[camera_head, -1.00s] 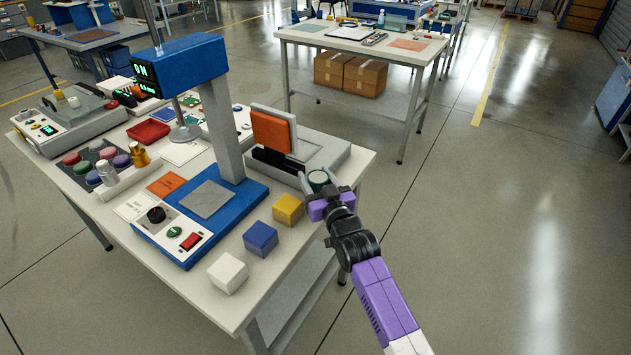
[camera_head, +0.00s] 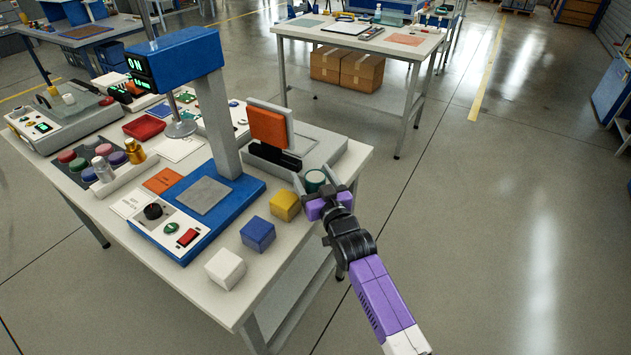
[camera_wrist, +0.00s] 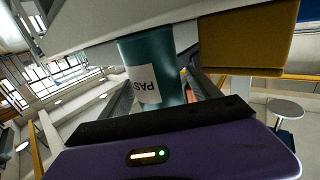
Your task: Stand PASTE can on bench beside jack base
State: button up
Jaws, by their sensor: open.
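The PASTE can (camera_head: 315,181) is a dark green cylinder at the right edge of the bench (camera_head: 345,164), beside a low grey base (camera_head: 325,152) with an orange pad. I cannot tell for sure that this is the jack base. In the wrist view, which is inverted, the teal can (camera_wrist: 158,62) shows a white label reading "PAS", and its far end meets the bench surface. My gripper (camera_head: 317,186) is open with its fingers on either side of the can. Any small gap between fingers and can is hard to judge.
Yellow (camera_head: 285,205), blue (camera_head: 258,235) and white (camera_head: 225,268) cubes line the front edge, the yellow one closest to the can. A blue press-like stand (camera_head: 230,130) rises behind them. Open floor lies to the right.

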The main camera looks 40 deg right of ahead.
jog(key=s+a+f+y, duration=0.1)
jog(key=s+a, duration=0.4)
jog(key=s, duration=0.5)
jog(key=s+a+f+n+g+y+b, duration=0.15)
jog(key=s+a, duration=0.35)
jog(key=s, duration=0.5)
jog(key=s+a+f+t, duration=0.15)
jog(key=s+a, duration=0.35)
jog(key=s, duration=0.5)
jog(key=s+a+r+n+g+y, duration=0.1)
jog(key=s+a+r, duration=0.1)
jog(key=s, duration=0.6)
jog(key=s+a+r+n+g+y, duration=0.1)
jog(key=s+a+r, duration=0.2)
jog(key=s, duration=0.6)
jog(key=shift+r+y, duration=0.35)
jog(key=shift+r, duration=0.45)
jog(key=shift+o, duration=0.5)
jog(key=shift+s+r, duration=0.25)
